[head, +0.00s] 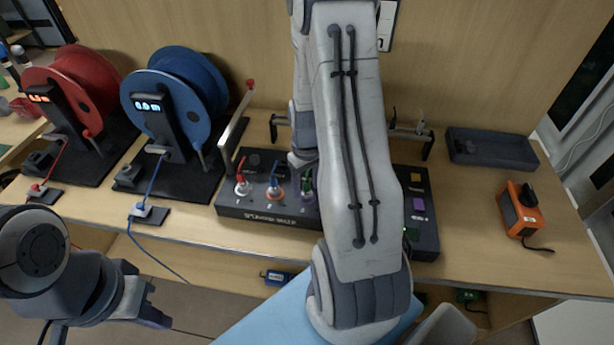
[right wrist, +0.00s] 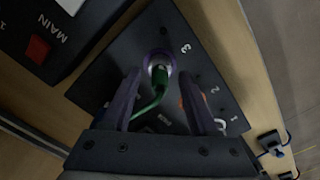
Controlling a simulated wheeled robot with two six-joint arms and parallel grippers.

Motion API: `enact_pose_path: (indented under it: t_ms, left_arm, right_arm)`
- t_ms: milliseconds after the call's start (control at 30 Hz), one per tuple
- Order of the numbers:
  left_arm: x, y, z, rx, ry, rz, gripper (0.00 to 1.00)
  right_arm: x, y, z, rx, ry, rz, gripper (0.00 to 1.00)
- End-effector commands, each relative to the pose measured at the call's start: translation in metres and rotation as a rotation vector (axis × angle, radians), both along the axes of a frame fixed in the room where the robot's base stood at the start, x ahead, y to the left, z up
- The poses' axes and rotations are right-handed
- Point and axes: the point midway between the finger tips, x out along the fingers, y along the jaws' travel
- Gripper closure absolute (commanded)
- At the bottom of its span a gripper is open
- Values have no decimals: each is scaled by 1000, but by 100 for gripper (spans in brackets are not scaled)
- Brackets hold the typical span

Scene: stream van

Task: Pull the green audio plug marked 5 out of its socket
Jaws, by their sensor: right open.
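In the right wrist view, a green plug (right wrist: 160,76) with a green cable (right wrist: 147,105) shows at a purple-ringed socket (right wrist: 158,60), beside the number 3. No number 5 is legible. My right gripper (right wrist: 160,84) is open, its fingers on either side of the green plug; contact is unclear. My right arm hides the middle of the box in the head view. My left gripper (head: 155,305) is away at lower left.
A red reel (head: 85,80) and a blue reel (head: 188,85) stand at left on black bases. A grey tray (head: 490,150) and an orange device (head: 521,210) are at right. A blue connector (head: 276,277) and a green connector (head: 467,296) sit on the lower shelf.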

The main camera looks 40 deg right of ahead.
Motion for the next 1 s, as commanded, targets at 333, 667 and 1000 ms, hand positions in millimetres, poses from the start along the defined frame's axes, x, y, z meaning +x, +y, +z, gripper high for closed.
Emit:
enact_pose_path:
  t_ms: [333, 667, 1000]
  left_arm:
    - [0, 0, 0, 0, 0, 0, 100]
    - [0, 0, 0, 0, 0, 0, 100]
    - [0, 0, 5, 0, 0, 0, 100]
  right_arm:
    - [0, 0, -1, 0, 0, 0, 78]
    - [0, 0, -1, 0, 0, 0, 100]
    - [0, 0, 5, -1, -1, 0, 100]
